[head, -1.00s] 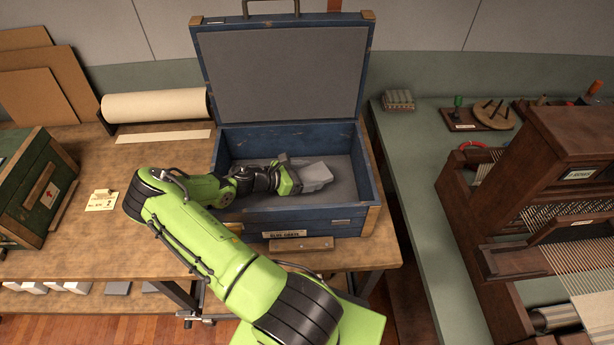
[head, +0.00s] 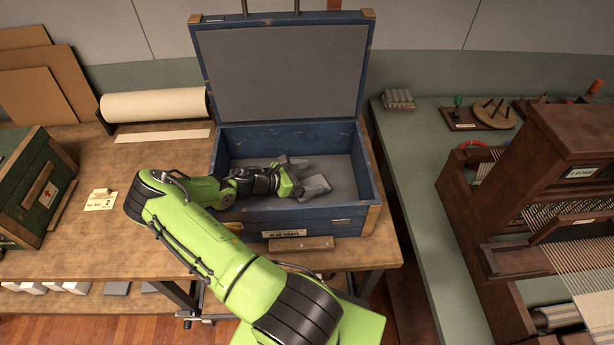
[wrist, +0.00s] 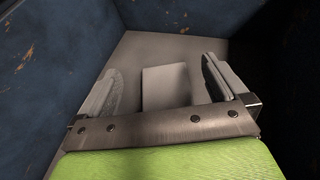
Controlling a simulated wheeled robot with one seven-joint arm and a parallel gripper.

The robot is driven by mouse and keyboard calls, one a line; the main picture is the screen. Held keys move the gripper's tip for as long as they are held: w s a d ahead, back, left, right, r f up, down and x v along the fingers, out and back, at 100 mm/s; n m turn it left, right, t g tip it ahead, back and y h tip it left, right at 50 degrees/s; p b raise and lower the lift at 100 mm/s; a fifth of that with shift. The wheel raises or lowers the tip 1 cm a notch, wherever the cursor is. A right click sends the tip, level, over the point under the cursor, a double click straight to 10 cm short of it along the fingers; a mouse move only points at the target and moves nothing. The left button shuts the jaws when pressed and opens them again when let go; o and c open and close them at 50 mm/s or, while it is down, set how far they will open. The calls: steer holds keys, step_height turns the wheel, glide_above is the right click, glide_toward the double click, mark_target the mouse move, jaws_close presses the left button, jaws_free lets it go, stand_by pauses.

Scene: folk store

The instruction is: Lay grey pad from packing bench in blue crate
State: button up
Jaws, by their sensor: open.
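The blue crate (head: 345,224) stands on the packing bench with its lid open and upright at the back. My gripper (head: 304,174) is inside the crate, low over its grey-lined floor, with its fingers spread apart. In the wrist view, the grey pad (wrist: 167,86) lies on the crate floor between the two open fingers of my gripper (wrist: 160,68). A gap shows on each side of the pad. The near end of the pad is hidden behind the gripper's metal bar. In the head view, the pad is hard to tell from the fingers and lining.
The packing bench (head: 130,235) also holds a green chest (head: 40,195), a paper roll (head: 155,105) and a number card (head: 101,200). A green table (head: 410,160) with a wooden loom (head: 540,190) stands right of the crate. The crate walls enclose my gripper closely.

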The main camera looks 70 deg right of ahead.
steer(key=shift+r, duration=0.4)
steer(key=v, duration=1.2)
steer(key=shift+r+p, duration=0.25)
steer(key=shift+p, duration=0.2)
steer(key=shift+a, duration=0.1)
